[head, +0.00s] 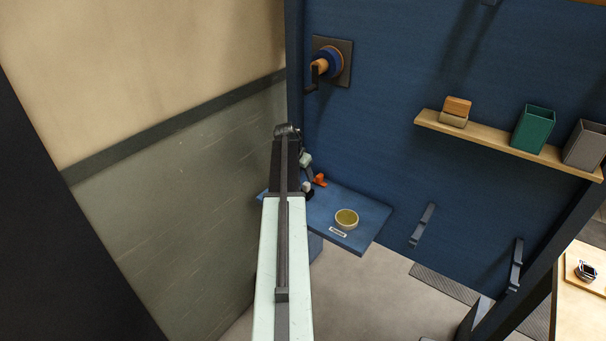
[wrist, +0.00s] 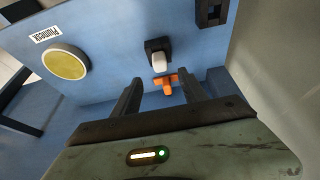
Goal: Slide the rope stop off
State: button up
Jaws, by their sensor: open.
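A small orange piece with a crossbar and a short stem, likely the rope stop (wrist: 166,82), shows in the wrist view between my fingertips. It also shows in the head view (head: 320,180), by the blue shelf next to the wall. A white rounded plug (wrist: 158,61) in a black block stands just beyond it. My gripper (wrist: 159,80) is open, one finger on each side of the orange piece, with gaps visible. I cannot tell whether either finger touches it. In the head view my own arm hides part of this spot.
A wooden wall shelf (head: 488,142) holds a green bin (head: 534,129) and a grey bin (head: 584,145). A round wall fitting (head: 327,62) is above.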

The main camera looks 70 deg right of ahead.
aim_at(306, 183)
jog(key=b+x, duration=0.7)
jog(key=x, duration=0.1)
jog(key=shift+w+a, duration=0.1)
jog(key=shift+r, duration=0.1)
grip_shut()
jog(key=shift+r, duration=0.15)
